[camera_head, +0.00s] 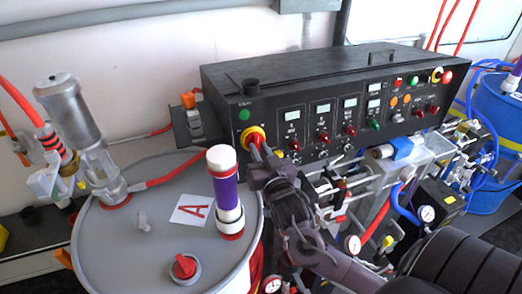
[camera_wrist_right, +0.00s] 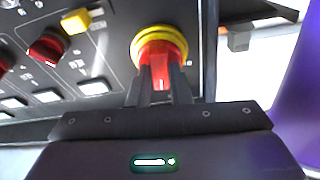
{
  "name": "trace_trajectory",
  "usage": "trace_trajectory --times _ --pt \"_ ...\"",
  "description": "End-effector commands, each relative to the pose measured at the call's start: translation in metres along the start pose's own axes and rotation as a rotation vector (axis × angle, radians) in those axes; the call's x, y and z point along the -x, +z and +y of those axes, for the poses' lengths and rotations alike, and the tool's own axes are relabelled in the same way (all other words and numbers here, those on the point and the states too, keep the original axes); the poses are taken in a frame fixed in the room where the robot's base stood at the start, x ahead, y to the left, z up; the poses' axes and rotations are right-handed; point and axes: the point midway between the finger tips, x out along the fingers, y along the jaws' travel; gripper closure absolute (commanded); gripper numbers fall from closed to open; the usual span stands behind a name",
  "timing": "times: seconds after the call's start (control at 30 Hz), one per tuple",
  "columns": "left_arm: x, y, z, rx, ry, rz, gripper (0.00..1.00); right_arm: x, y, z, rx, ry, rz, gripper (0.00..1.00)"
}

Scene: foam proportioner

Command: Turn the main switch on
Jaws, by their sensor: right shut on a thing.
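The main switch (camera_head: 254,137) is a red rotary handle on a yellow ring at the left end of the black control panel's front. It also shows in the right wrist view (camera_wrist_right: 158,50), with its red handle between the fingers. My right gripper (camera_head: 259,155) is at the switch, coming from the front right. In the right wrist view my right gripper (camera_wrist_right: 160,82) is shut on the red handle. Its fingers hide part of the handle. A green light (camera_head: 244,114) on the panel sits just above the switch. My left gripper is not in view.
The black control panel (camera_head: 300,87) carries several displays and knobs. A grey drum (camera_head: 130,235) marked A, with a purple and white cylinder (camera_head: 224,180), stands to the left of my right arm. Hoses, gauges and fittings crowd the right side below the panel.

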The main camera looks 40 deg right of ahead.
Motion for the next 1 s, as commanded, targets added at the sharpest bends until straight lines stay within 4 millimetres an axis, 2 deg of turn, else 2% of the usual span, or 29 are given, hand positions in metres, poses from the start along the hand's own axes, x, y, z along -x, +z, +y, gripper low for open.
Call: trace_trajectory --times 0.5,0.7,1.0 --pt "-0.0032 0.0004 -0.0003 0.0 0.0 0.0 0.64 0.0001 0.0007 -0.0035 -0.445 0.117 -0.002 1.0" --pt "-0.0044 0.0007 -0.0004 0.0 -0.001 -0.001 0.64 -0.0001 0.0004 -0.0043 -0.556 0.145 -0.003 1.0" --pt "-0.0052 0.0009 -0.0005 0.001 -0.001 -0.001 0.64 -0.0002 -0.0003 -0.0045 -0.635 0.166 -0.003 1.0"
